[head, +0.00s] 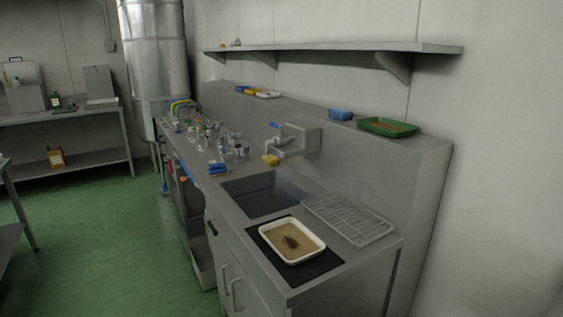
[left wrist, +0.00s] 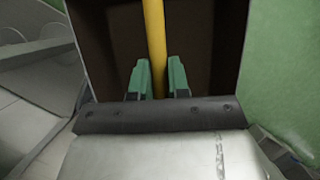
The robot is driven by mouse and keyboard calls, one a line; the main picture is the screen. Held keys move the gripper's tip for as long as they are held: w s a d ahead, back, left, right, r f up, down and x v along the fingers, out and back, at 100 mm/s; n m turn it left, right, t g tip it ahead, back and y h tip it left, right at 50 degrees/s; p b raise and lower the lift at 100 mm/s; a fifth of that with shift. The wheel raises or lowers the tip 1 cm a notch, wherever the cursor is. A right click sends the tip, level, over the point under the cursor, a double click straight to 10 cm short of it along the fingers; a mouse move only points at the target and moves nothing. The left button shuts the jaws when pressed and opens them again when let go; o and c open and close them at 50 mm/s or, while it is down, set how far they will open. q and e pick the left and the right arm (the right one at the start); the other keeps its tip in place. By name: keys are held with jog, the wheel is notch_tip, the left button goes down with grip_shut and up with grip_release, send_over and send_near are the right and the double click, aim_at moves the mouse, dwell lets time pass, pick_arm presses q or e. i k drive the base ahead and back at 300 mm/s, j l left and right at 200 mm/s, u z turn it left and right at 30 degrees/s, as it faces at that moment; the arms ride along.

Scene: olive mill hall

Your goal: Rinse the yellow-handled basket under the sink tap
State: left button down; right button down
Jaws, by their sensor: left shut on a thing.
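In the left wrist view, the green fingers of my left gripper (left wrist: 159,80) are shut on a yellow bar, the yellow handle (left wrist: 153,35). A dark brown, box-like space lies behind the bar; I cannot tell whether it is the basket's body. The basket is not seen in the head view, and neither gripper shows there. In the head view, the sink (head: 266,201) is a dark rectangular basin in the grey counter. The sink tap (head: 284,147), with a blue lever, juts from the wall above it. No water stream is visible.
A white tray (head: 318,255) of brown matter sits on a black mat (head: 272,238) at the counter's near end. A wire rack (head: 348,220) lies right of the sink. Small clutter stands left of it. A green tray (head: 389,127) sits on the ledge.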

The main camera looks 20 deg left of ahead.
aim_at(280, 128)
jog(key=i+j+z, duration=0.1)
jog(key=j+z, duration=0.25)
jog(key=j, duration=0.35)
jog(key=j+z, duration=0.4)
jog(key=j, duration=0.3)
jog(key=j+z, duration=0.35)
jog(key=j, duration=0.4)
